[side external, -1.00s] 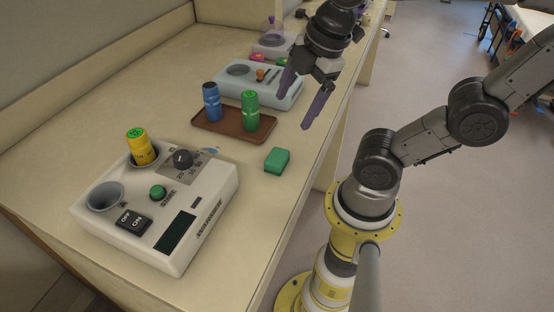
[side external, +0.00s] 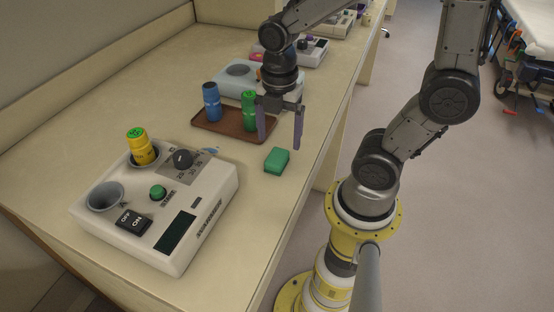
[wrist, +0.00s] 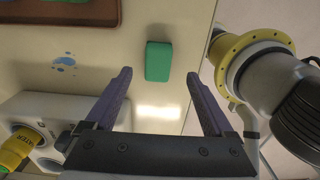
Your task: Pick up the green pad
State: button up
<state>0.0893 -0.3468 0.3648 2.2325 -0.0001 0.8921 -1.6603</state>
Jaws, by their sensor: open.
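The green pad (side external: 277,160) is a small rounded block lying flat on the bench top near its right edge. My gripper (side external: 279,143) points down with its two purple-grey fingers spread, above and a little behind the pad in the side view. Nothing is between the fingers. In the wrist view the pad (wrist: 158,61) lies beyond the fingertips, roughly midway between the lines of the two fingers (wrist: 162,95). The pad is fully visible in both views, and the fingers appear apart from it.
A brown tray (side external: 208,128) with a blue vial (side external: 211,101) and a green vial (side external: 249,111) stands behind left of the pad. A white device (side external: 150,240) holding a yellow vial (side external: 140,146) stands front left. A blue spill (side external: 211,150) lies between them.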

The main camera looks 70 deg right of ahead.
aim_at(277, 155)
jog(key=shift+w+a+f, duration=0.1)
jog(key=shift+f, duration=1.45)
jog(key=shift+w+a+f, duration=0.1)
jog(key=shift+f, duration=1.45)
grip_shut()
